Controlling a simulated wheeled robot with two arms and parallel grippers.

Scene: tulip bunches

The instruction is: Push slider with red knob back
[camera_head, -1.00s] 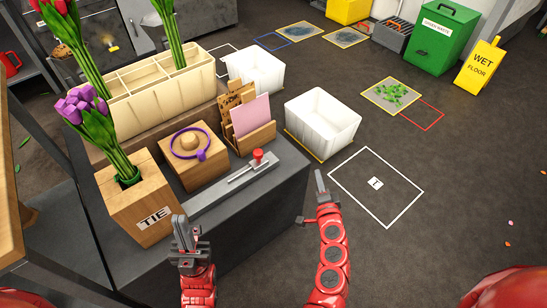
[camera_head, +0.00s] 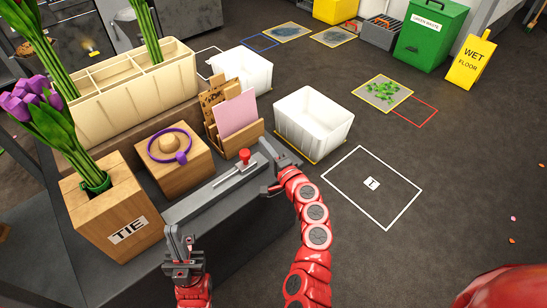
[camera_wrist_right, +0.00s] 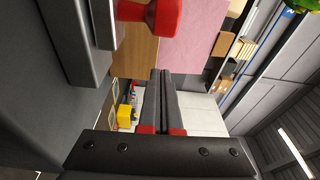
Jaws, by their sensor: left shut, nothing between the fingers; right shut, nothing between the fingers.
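The slider is a grey plate (camera_head: 190,205) with a slot along the front right edge of the dark workbench. Its red knob (camera_head: 245,155) stands upright near the slot's far right end. My right gripper (camera_head: 265,145) is shut and empty just right of the knob, by the plate's far end. In the right wrist view its fingers (camera_wrist_right: 166,75) are together, and the red knob (camera_wrist_right: 150,14) is at the top edge, apart from the fingertips as far as I can see. My left gripper (camera_head: 173,230) is shut and empty, near the plate's near left end.
A wooden TIE box (camera_head: 90,220) with purple tulips, a wooden block (camera_head: 180,178) with a purple ring, and a card holder (camera_head: 240,140) stand behind the slider. A white bin (camera_head: 312,125) is on the floor beyond my right gripper. The floor to the right is mostly clear.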

